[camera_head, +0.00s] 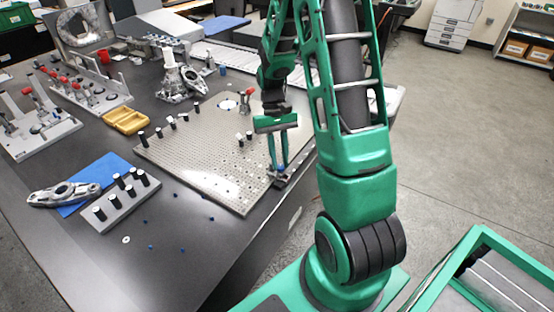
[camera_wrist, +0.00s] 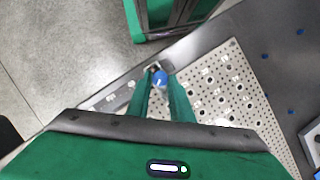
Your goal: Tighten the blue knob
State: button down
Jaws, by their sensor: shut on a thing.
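The blue knob (camera_wrist: 160,77) shows between my fingertips in the wrist view, on a small fixture at the edge of the perforated plate. In the head view the knob (camera_head: 281,167) is a small blue spot at the fingertips, mostly hidden by them. My gripper (camera_head: 281,168) points down at the plate's near right corner. In the wrist view my gripper (camera_wrist: 160,84) is shut on the knob, one green finger on each side. The dark fixture (camera_head: 283,178) under the knob sits on the corner of the perforated plate (camera_head: 190,150).
Black pegs (camera_head: 159,132) stand on the plate to the left. A grey block with black pegs (camera_head: 120,203), a blue mat (camera_head: 105,170) and a yellow tray (camera_head: 125,120) lie farther left. Small blue pieces (camera_head: 150,247) are scattered on the dark table's near part.

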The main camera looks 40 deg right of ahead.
jog(key=c, duration=1.6)
grip_release()
jog(key=shift+o, duration=0.2)
jog(key=v, duration=1.1)
jog(key=shift+f, duration=0.1)
